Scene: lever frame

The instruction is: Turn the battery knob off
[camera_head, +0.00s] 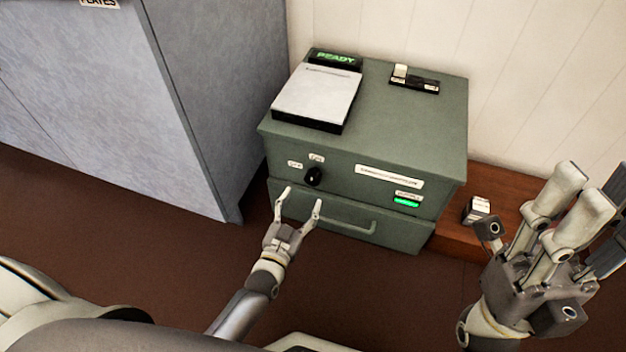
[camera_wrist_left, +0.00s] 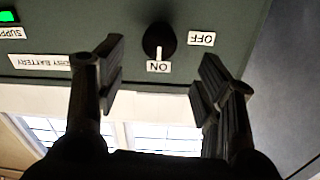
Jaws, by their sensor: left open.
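The black battery knob (camera_head: 314,176) is on the front of a green cabinet (camera_head: 420,130). It also shows in the left wrist view (camera_wrist_left: 159,42), which is upside down, with its light mark toward the ON label (camera_wrist_left: 158,67). The OFF label (camera_wrist_left: 201,38) is beside the knob. My left gripper (camera_head: 302,202) is open and empty, just in front of the cabinet and below the knob. In the wrist view its fingers (camera_wrist_left: 163,92) are spread on either side of the knob, apart from it. My right gripper (camera_head: 540,225) is large at the right, away from the cabinet; its opening is unclear.
A lit green indicator (camera_head: 406,202) and a drawer handle (camera_head: 345,222) are on the cabinet front. A white-topped device with a READY display (camera_head: 335,58) sits on top. A grey cupboard (camera_head: 190,100) stands left. A small box (camera_head: 478,208) rests on a wooden ledge at right.

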